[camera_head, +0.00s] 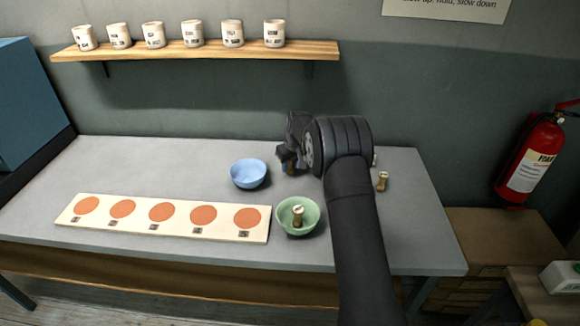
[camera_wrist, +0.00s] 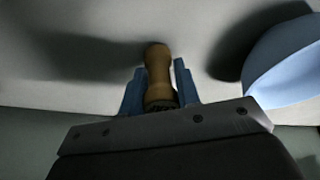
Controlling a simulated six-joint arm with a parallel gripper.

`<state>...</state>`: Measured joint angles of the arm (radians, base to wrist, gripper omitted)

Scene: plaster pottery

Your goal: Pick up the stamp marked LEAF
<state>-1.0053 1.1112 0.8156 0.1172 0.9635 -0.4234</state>
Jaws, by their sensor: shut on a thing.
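My gripper (camera_head: 290,160) is over the grey table, just right of the blue bowl. In the wrist view my gripper (camera_wrist: 159,82) has its blue fingers on both sides of a brown wooden stamp (camera_wrist: 157,65) and is shut on it. Another wooden stamp (camera_head: 298,216) with a pale top stands in the green bowl (camera_head: 312,224). A further stamp (camera_head: 382,181) stands on the table right of my arm. Their markings are too small to read.
The blue bowl (camera_head: 249,175) is close to my gripper and also shows in the wrist view (camera_wrist: 285,70). A pale board (camera_head: 180,231) with several orange discs lies at the front left. A wall shelf (camera_head: 200,50) holds several white cups. The table's back left is clear.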

